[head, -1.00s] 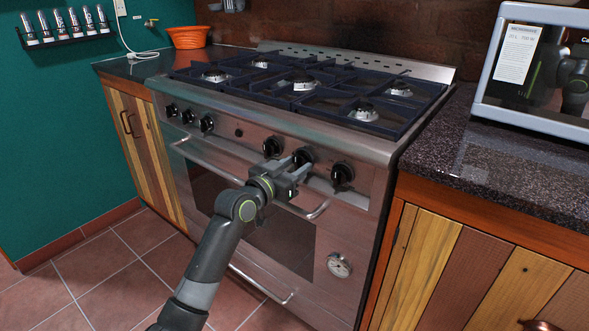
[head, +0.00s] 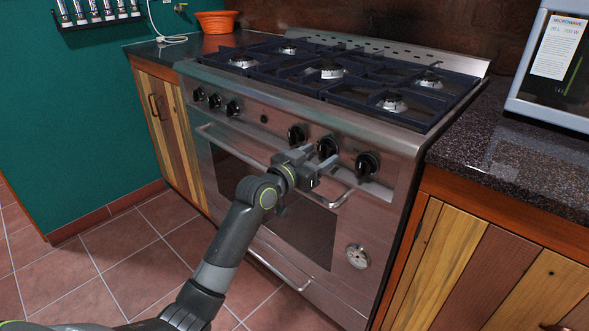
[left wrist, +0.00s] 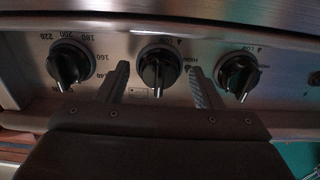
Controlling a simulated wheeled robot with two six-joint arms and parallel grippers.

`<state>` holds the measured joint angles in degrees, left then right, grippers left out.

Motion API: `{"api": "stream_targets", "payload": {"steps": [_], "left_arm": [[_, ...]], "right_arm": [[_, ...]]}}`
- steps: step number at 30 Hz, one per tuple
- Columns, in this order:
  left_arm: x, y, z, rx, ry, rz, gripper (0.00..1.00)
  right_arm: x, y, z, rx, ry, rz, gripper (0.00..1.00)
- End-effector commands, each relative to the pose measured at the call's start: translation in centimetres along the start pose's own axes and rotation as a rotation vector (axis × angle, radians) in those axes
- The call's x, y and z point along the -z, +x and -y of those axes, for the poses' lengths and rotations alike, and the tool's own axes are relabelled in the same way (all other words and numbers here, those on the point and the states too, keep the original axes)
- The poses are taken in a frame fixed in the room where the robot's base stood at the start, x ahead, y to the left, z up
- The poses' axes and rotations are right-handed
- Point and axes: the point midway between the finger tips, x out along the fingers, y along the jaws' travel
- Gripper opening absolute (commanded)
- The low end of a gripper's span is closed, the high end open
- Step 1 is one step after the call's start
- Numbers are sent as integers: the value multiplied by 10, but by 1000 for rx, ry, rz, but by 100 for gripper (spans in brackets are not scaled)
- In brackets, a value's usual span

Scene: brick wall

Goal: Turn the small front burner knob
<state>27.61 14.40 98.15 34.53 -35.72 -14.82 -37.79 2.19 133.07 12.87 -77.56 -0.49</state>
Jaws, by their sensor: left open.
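The stove's front panel carries a row of black knobs. My left gripper (head: 320,158) is open in front of the right-hand group of three, at the middle knob (head: 327,147). In the left wrist view the two fingers (left wrist: 158,72) stand one on each side of this middle knob (left wrist: 160,66), with visible gaps. I cannot tell how far the tips reach along it. Its pointer line is roughly vertical in that view. A knob with temperature numbers (left wrist: 71,64) is at the left there, and another knob (left wrist: 239,74) at the right. My right gripper is not in view.
An oven handle bar (head: 225,140) runs below the knobs, close under my gripper. Pan grates (head: 330,75) cover the stove top. A granite counter (head: 500,150) with a microwave (head: 520,105) stands at the right. Open tiled floor (head: 120,260) lies at the left.

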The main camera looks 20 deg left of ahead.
Motion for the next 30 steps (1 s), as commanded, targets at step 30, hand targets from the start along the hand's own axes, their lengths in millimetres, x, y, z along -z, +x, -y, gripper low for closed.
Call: {"api": "stream_targets", "payload": {"steps": [30], "left_arm": [[0,-166,0,0,0,2,60]], "right_arm": [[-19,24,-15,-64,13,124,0]]}}
